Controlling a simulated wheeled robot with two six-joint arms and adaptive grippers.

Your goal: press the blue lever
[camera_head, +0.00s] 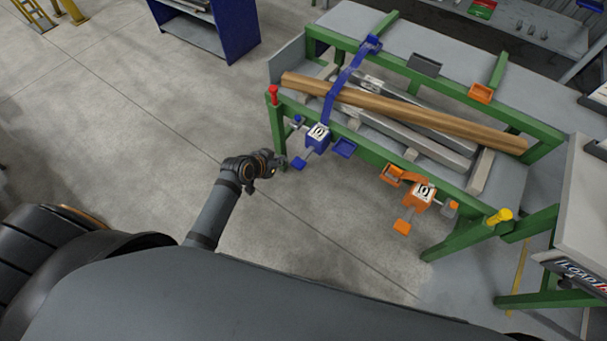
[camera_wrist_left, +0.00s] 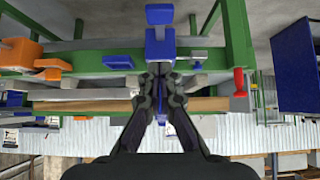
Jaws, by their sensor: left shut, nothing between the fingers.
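The blue lever (camera_head: 299,163) sticks out from the blue ratchet box (camera_head: 317,138) on the front green rail of the runout table. In the left wrist view the blue lever (camera_wrist_left: 160,14) shows at the top centre, above the blue box (camera_wrist_left: 160,46). My left gripper (camera_head: 281,163) is just left of the lever in the head view and seems apart from it. In the left wrist view its fingers (camera_wrist_left: 160,70) are together and empty, with their tips over the near side of the blue box. My right gripper is not in view.
A blue strap (camera_head: 345,80) runs over the brown bar (camera_head: 400,112) on the table (camera_head: 350,25). An orange ratchet (camera_head: 420,196) and a yellow post (camera_head: 500,216) are further right. Floor in front is clear.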

